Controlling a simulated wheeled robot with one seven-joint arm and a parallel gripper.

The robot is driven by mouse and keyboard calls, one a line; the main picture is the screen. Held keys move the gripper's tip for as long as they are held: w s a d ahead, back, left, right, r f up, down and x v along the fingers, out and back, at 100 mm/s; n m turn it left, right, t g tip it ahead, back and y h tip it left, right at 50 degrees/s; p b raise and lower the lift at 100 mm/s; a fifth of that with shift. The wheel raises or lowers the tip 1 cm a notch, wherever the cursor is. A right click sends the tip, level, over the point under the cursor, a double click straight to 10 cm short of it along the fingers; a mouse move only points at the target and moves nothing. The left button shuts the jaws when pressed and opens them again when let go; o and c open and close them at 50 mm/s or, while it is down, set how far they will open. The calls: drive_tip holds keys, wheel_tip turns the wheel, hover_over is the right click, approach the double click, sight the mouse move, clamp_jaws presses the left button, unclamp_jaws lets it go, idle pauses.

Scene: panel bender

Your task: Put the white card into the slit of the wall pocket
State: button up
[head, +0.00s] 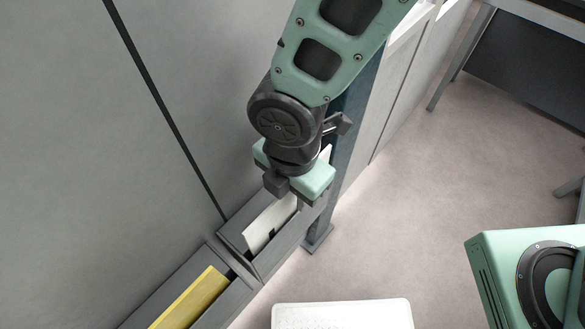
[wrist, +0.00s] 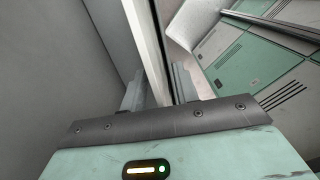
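The white card (head: 266,222) is a pale flat piece seen below my gripper in the head view. Its lower part overlaps the opening of the dark grey wall pocket (head: 287,249); I cannot tell how deep it sits. My gripper (head: 277,211) is over the pocket, and its body hides part of the card. In the wrist view, a pale strip that looks like the card (wrist: 153,55) runs between the two grey fingers of my gripper (wrist: 158,90). I cannot tell whether the fingers press on it. The slit itself is hidden.
A second grey pocket (head: 237,299) with a yellow card (head: 190,298) adjoins at lower left. The grey wall (head: 90,160) rises on the left. A dark post (head: 320,238) stands just right of the pocket. A white perforated panel (head: 342,315) is at the bottom. Open floor (head: 410,220) lies right.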

wheel_tip(320, 180, up, 17)
idle(0.4)
idle(0.5)
drive_tip(key=s+d+f+m, duration=0.1)
drive_tip(key=d+f+m, duration=0.1)
drive_tip(key=d+m, duration=0.4)
drive_tip(key=s+d+f+m, duration=0.1)
drive_tip(key=d+m, duration=0.6)
drive_tip(key=m, duration=0.7)
drive_tip(key=shift+s+d+f+y, duration=0.25)
drive_tip(key=shift+d+f+y, duration=0.05)
drive_tip(key=shift+f, duration=0.3)
drive_tip(key=shift+a, duration=0.1)
